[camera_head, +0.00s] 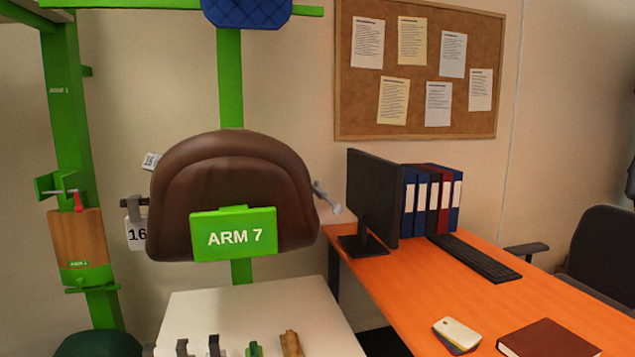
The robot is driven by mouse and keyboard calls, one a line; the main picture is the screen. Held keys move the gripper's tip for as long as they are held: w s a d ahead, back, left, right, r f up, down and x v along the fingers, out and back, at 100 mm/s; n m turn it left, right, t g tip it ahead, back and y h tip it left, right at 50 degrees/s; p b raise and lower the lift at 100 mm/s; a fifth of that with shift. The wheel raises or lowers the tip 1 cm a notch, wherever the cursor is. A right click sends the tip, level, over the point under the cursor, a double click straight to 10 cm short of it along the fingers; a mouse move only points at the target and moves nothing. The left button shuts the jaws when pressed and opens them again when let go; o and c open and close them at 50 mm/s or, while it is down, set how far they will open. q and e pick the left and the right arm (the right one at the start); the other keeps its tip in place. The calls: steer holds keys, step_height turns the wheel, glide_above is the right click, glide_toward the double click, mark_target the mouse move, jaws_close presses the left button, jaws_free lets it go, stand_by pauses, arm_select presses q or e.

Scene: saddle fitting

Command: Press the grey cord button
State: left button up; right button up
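I cannot make out a grey cord button for certain. A brown saddle (235,175) is mounted on a green post, with a green plate (233,234) reading "ARM 7" in front of it. A small grey part (326,197) sticks out at the saddle's right side. Two small grey pieces (182,347) (214,346) stand on the white table at the bottom edge, partly cut off. Neither of my grippers is in view.
The white table (250,305) also holds a green piece (254,349) and a brown piece (291,343). An orange desk (430,275) with a monitor (372,203), binders (432,200) and a keyboard (470,257) is at right. A green post (72,130) stands at left.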

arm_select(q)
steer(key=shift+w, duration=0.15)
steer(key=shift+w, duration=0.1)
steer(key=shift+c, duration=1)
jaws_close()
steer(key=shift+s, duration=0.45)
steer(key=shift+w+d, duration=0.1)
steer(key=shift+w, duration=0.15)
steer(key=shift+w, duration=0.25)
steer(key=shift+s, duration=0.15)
